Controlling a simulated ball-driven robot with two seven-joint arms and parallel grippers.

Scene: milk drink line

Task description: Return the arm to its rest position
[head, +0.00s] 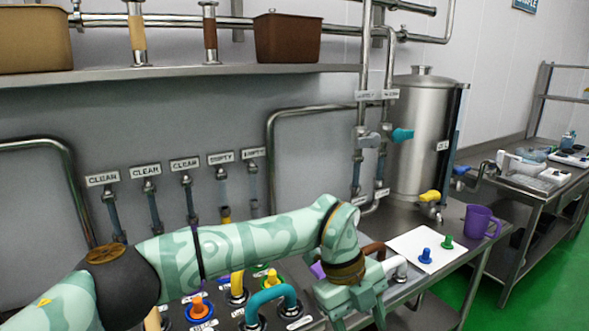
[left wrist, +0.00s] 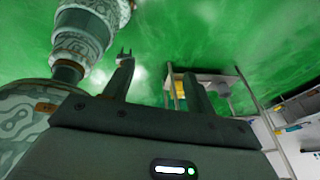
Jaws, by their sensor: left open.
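My left arm crosses the head view from the left, over the counter. Its gripper (head: 352,306) points down near the bottom edge, in front of the counter fittings; its fingertips are cut off or hard to make out there. In the left wrist view the two fingers of the left gripper (left wrist: 159,75) stand well apart with nothing between them. The green floor shows behind them. Patterned links of my own body show at the upper left of that view. My right gripper does not show.
Coloured taps and knobs, such as a teal pipe (head: 272,295), sit close around my forearm. A steel tank (head: 420,130), a white mat (head: 412,257) with two knobs and a purple mug (head: 481,222) stand to the right. A shelf (head: 180,74) runs above. Green floor (head: 545,290) is clear.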

